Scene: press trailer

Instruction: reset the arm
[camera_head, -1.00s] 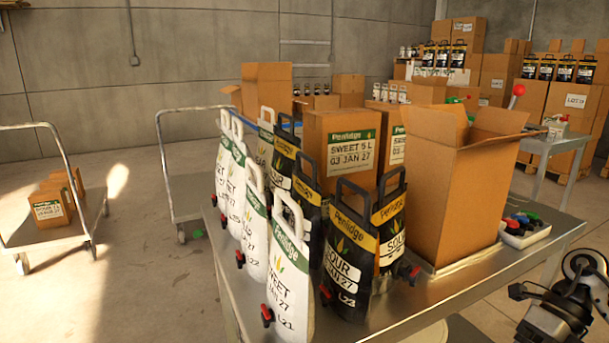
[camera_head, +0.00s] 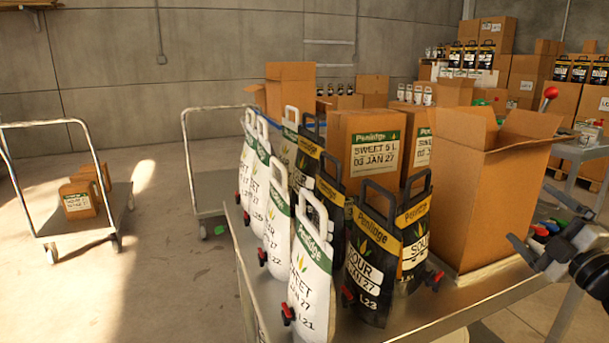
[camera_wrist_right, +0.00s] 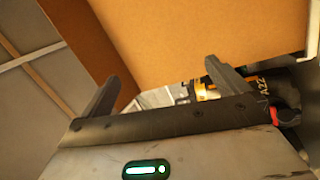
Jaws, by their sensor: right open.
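My right gripper (camera_head: 530,252) comes in from the right edge in the head view, beside the open cardboard box (camera_head: 482,190) on the metal table. In the right wrist view, its two dark fingers (camera_wrist_right: 160,88) are spread apart with nothing between them. The brown side of a box (camera_wrist_right: 200,40) fills much of that view behind the fingers. A black pouch with a yellow band (camera_wrist_right: 215,90) shows partly behind the right finger. My left gripper is not in view.
White pouches (camera_head: 310,270) and black pouches (camera_head: 372,265) stand close together on the metal table (camera_head: 440,312). Carts (camera_head: 75,238) stand on the floor at left, with bare floor between. Stacked boxes (camera_head: 525,80) fill the back right.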

